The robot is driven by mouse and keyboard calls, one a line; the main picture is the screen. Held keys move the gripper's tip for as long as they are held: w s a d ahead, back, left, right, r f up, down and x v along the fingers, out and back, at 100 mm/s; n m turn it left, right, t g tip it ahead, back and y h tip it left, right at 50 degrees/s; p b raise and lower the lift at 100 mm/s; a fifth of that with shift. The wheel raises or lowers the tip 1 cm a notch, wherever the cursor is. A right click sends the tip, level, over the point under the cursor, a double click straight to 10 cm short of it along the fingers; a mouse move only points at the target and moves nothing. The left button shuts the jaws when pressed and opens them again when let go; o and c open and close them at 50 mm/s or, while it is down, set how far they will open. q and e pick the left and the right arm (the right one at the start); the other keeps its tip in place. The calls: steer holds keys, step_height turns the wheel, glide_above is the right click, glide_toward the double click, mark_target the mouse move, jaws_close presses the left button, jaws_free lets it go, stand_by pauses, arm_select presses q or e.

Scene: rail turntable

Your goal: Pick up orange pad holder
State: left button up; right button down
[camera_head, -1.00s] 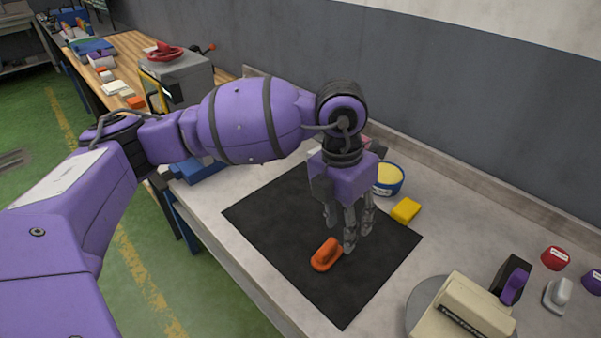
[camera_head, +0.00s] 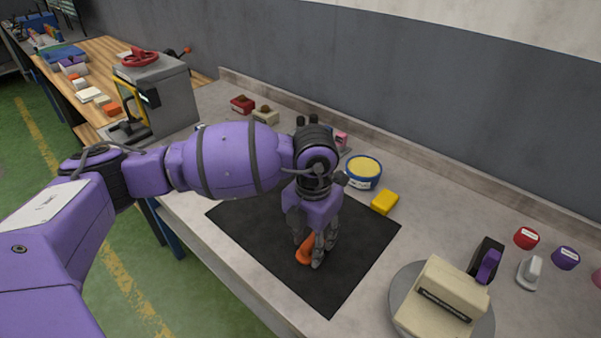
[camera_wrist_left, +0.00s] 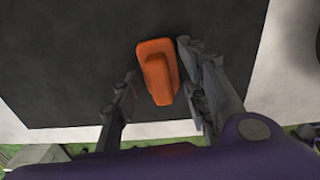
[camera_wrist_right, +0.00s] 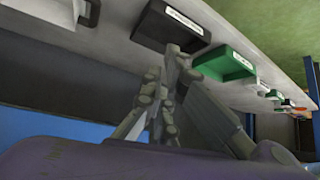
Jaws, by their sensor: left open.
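The orange pad holder (camera_head: 304,251) lies on the black mat (camera_head: 345,270) on the bench. It has a flat base with a raised grip and also shows in the left wrist view (camera_wrist_left: 158,72). My left gripper (camera_head: 311,260) points down over it and partly hides it in the head view. In the left wrist view the left gripper (camera_wrist_left: 160,80) is open, with one finger on each side of the holder; the right-hand finger is very close to it, and I cannot tell if they touch. My right gripper (camera_wrist_right: 168,65) shows only in its own wrist view, with its fingers close together.
A yellow block (camera_head: 385,202) and a blue tub (camera_head: 363,173) stand behind the mat. A beige box on a round plate (camera_head: 480,322) is at the right. The right wrist view shows a black tray (camera_wrist_right: 170,28) and a green tray (camera_wrist_right: 225,62).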

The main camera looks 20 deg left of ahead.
mark_target(311, 240)
arm_select(q)
steer(key=shift+r, duration=0.1)
jaws_close()
steer(key=shift+r, duration=0.55)
step_height(311, 240, up, 3)
steer(key=shift+s+d+f, duration=0.1)
steer(key=shift+f, duration=0.1)
steer(key=s+d+r, duration=0.4)
steer(key=s+r, duration=0.5)
steer(key=s, duration=0.4)
steer(key=shift+r, duration=0.15)
steer(key=shift+d, duration=0.1)
